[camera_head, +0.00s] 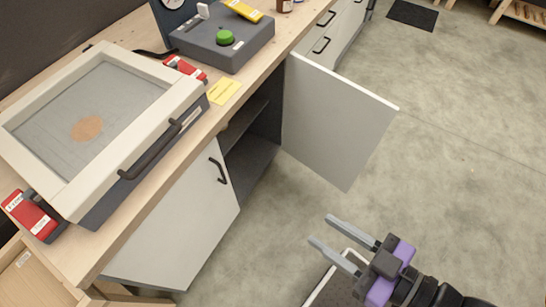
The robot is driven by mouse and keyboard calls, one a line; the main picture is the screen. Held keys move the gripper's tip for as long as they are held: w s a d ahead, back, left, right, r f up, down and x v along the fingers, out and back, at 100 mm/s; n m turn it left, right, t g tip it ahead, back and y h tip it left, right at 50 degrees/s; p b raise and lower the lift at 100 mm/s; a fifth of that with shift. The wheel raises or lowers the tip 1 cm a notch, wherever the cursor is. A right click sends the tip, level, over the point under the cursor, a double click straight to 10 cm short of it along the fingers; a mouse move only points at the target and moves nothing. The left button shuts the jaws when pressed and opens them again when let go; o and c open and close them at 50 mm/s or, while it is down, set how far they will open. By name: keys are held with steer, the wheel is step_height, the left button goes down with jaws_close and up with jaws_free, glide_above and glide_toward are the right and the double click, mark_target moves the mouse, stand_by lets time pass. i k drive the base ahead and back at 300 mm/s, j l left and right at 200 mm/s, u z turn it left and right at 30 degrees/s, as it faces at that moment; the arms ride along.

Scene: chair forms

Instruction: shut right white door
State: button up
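The right white door (334,120) stands wide open, swung out from the cabinet under the wooden worktop. Its plain face is toward me; its handle is not in view. The cabinet opening beside it shows dark grey shelves (250,160).
On the worktop (150,190) are a light-framed box with a glass lid (85,115), red devices (32,214), a yellow note (224,91) and a grey box with a green button (224,37). Bare concrete floor (450,150) lies right of the door. A dark mat (413,15) lies far off.

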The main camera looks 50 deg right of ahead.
mark_target(333, 125)
steer(key=l+u, duration=0.45)
steer(key=k+l+u, duration=0.1)
steer(key=u, duration=0.35)
steer(key=k+l+u, duration=0.1)
steer(key=l+u, duration=0.4)
steer(key=k+l, duration=0.3)
steer(key=l, duration=0.2)
steer(key=k+l, duration=0.35)
steer(key=l, duration=0.15)
steer(key=k+l, duration=0.3)
steer(key=l, duration=0.15)
steer(key=k+l, duration=0.35)
steer(key=l, duration=0.15)
steer(key=k+l, duration=0.3)
steer(key=l, duration=0.2)
steer(key=k+l, duration=0.3)
steer(key=l, duration=0.2)
steer(key=k+l, duration=0.35)
steer(key=l, duration=0.15)
